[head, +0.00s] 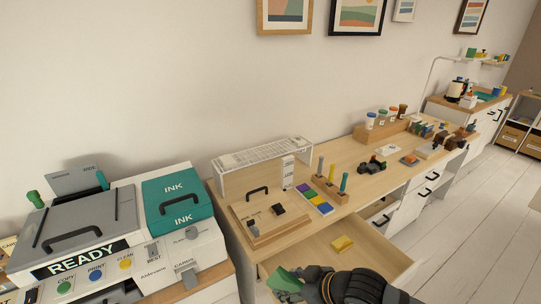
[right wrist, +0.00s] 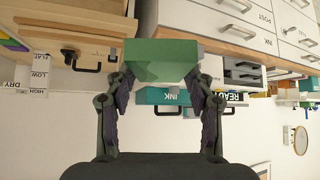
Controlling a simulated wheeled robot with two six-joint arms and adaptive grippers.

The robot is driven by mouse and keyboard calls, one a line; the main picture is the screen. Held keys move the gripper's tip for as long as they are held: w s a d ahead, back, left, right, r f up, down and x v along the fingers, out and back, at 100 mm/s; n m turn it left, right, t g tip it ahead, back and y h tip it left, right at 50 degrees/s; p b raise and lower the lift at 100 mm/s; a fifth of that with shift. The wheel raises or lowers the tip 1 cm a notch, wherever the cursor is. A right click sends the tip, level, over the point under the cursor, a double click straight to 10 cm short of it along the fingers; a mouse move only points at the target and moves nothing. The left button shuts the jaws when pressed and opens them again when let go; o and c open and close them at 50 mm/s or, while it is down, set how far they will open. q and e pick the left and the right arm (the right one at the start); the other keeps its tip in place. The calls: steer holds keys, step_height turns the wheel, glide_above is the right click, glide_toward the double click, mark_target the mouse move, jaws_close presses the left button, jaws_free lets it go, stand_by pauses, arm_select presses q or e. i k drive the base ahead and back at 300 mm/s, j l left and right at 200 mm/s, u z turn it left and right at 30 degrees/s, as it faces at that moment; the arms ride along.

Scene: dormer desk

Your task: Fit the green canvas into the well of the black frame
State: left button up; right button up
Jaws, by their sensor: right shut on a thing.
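My right gripper (head: 312,286) is shut on the green canvas (head: 284,279), low in the head view and in front of the open drawer. In the right wrist view the canvas (right wrist: 161,60) is a thick green block held between the two fingertips (right wrist: 160,78). A black-framed picture (head: 358,14) hangs on the wall; I cannot make out a black frame with an open well. My left gripper is not in view.
An open drawer (head: 393,262) holds a yellow block (head: 342,243). The wooden desk (head: 345,155) carries a handled board (head: 262,222), colored tiles (head: 314,198) and upright pegs (head: 331,180). A printer (head: 85,228) with a teal ink box (head: 178,200) stands at left.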

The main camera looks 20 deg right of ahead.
mark_target(373, 168)
steer(key=l+u, duration=0.1)
steer(key=l, duration=0.5)
steer(key=l+u, duration=0.1)
steer(key=l, duration=0.45)
steer(key=l+u, duration=0.1)
steer(key=l, duration=0.5)
steer(key=l+u, duration=0.1)
steer(key=l, duration=0.45)
steer(key=k+l+u, duration=0.15)
steer(key=l, duration=0.45)
steer(key=l+u, duration=0.1)
steer(key=l, duration=0.45)
steer(key=k+l+u, duration=0.1)
steer(key=l, duration=0.45)
steer(key=i+l, duration=0.1)
steer(key=l, duration=0.25)
steer(key=i+l, duration=0.15)
steer(key=l, duration=0.2)
steer(key=i, duration=0.3)
